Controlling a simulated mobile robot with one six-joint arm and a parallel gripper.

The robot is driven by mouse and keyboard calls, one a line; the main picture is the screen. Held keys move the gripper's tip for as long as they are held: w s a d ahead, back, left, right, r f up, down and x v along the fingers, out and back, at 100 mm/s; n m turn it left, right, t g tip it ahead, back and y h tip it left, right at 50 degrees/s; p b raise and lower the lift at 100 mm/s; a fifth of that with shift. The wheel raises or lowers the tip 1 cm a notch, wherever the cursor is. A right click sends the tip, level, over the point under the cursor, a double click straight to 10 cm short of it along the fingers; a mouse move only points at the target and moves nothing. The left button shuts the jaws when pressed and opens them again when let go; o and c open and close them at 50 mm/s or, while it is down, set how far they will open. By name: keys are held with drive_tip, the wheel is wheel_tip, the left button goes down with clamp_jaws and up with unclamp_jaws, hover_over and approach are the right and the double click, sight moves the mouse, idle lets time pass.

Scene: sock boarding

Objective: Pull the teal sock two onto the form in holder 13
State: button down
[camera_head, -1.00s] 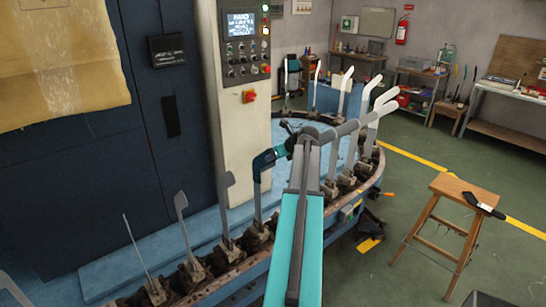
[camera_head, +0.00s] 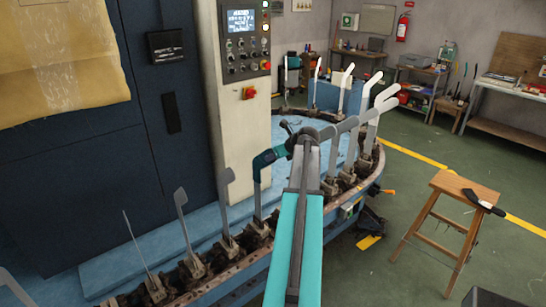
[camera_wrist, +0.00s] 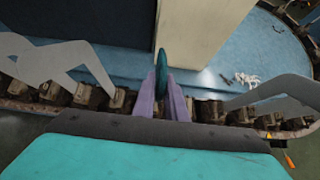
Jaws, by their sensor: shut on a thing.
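The teal sock (camera_head: 266,159) sits over the bent upper end of a grey form in the head view. The form's bare lower part (camera_head: 257,196) stands upright in its holder (camera_head: 260,226) on the rail. My gripper (camera_head: 289,146) is at the toe side of that upper end, shut on the teal sock. In the wrist view the purple fingers of my gripper (camera_wrist: 166,92) are close together, with the teal sock (camera_wrist: 160,62) showing at their tips. My arm hides part of the rail. I cannot read holder numbers.
Bare grey forms (camera_head: 181,215) stand to the left along the curved rail, and several pale forms (camera_head: 372,105) to the right. A control panel column (camera_head: 240,130) rises behind. A wooden stool (camera_head: 455,185) holds a dark item (camera_head: 482,203). The green floor beside it is open.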

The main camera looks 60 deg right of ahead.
drive_tip(key=shift+f, duration=0.35)
drive_tip(key=c, duration=1.7)
unclamp_jaws()
drive_tip(key=shift+s, duration=0.1)
drive_tip(key=b+v, duration=0.4)
drive_tip(key=v, duration=0.9)
drive_tip(key=shift+s+a+r, duration=0.15)
drive_tip(key=shift+s+r, duration=0.05)
drive_tip(key=shift+r, duration=0.1)
